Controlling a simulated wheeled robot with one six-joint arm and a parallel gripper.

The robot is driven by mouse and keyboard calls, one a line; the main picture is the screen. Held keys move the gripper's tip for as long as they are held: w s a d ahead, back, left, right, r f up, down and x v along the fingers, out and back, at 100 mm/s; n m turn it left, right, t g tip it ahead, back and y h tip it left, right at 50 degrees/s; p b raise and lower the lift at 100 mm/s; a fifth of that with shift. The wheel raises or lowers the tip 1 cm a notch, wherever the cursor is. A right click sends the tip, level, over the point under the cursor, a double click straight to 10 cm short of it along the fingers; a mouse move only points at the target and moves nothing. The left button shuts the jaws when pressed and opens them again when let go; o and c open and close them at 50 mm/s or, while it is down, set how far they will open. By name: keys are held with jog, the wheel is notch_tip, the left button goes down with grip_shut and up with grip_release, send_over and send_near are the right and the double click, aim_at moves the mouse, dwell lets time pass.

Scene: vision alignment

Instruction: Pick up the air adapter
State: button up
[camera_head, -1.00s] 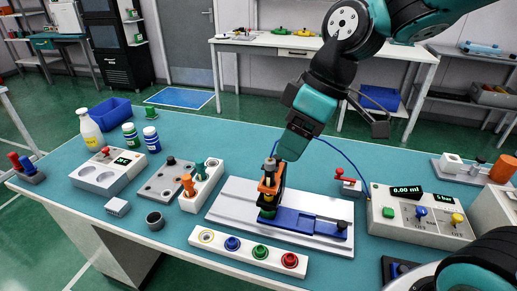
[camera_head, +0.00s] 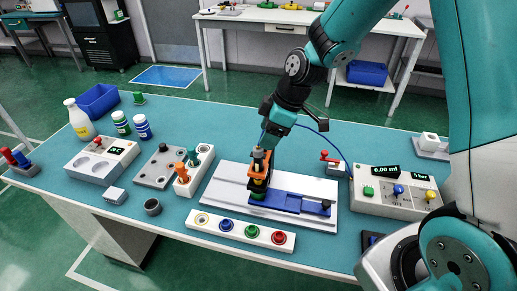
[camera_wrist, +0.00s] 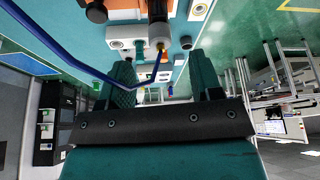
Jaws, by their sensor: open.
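In the head view my gripper (camera_head: 268,139) points down just above the orange and black fixture (camera_head: 259,178) on the white plate. The fixture's grey top (camera_head: 260,154) is close under the fingers. Whether the fingers touch anything is unclear.
The fixture stands on a blue rail (camera_head: 300,203) on the white plate (camera_head: 234,187). A control box (camera_head: 396,197) with displays and a small red-handled valve (camera_head: 332,163) stand to the right. A strip with coloured rings (camera_head: 240,228) lies in front. Bottles and blocks stand left.

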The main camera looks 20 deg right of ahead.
aim_at(257, 151)
jog(key=shift+p+x, duration=1.05)
jog(key=shift+x, duration=1.6)
jog(key=c, duration=1)
jog(key=shift+r, duration=0.1)
